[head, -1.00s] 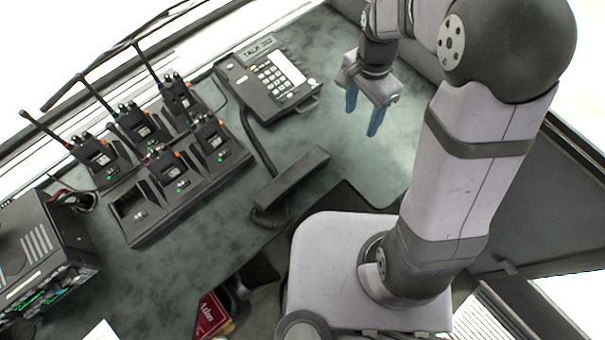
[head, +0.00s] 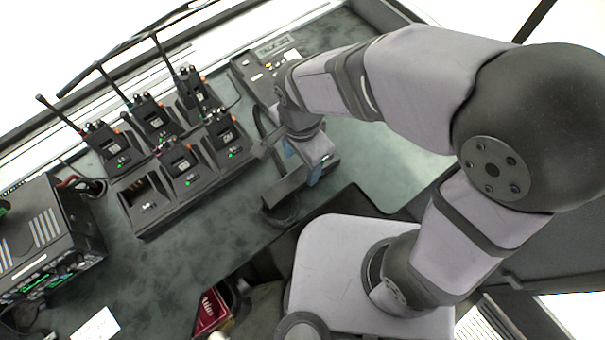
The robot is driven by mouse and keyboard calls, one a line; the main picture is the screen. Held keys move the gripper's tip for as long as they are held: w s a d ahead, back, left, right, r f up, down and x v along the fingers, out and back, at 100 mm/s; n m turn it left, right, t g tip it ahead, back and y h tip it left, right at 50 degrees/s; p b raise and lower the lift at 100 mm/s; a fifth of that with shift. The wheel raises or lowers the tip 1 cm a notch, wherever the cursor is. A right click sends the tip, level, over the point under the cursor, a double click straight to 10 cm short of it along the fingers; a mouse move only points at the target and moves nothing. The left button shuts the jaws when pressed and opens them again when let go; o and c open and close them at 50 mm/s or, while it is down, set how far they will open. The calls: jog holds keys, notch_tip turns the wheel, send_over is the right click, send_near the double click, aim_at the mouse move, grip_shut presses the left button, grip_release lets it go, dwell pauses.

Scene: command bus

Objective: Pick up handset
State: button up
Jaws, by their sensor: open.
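The black handset (head: 286,187) lies off its cradle on the desk, close to the front edge and at a slant. Its cord runs back toward the black desk phone (head: 248,72), which my arm partly covers. My gripper (head: 302,164) has blue fingertips and is open, pointing down right by the handset's upper right end. The fingers partly overlap that end in this view. I cannot tell whether they touch it or how high they are above the desk.
A charger rack (head: 150,222) with several handheld radios stands left of the handset, one slot empty. A radio unit (head: 45,240) sits at the far left. A red packet (head: 211,311) lies below the desk edge. The green desk surface (head: 215,235) is clear between rack and edge.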

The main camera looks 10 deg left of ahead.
aim_at(302, 174)
jog(key=shift+d+f, duration=0.2)
jog(key=shift+f, duration=2.8)
jog(key=c, duration=1.3)
jog(key=shift+c, duration=0.2)
jog(key=shift+r, duration=0.15)
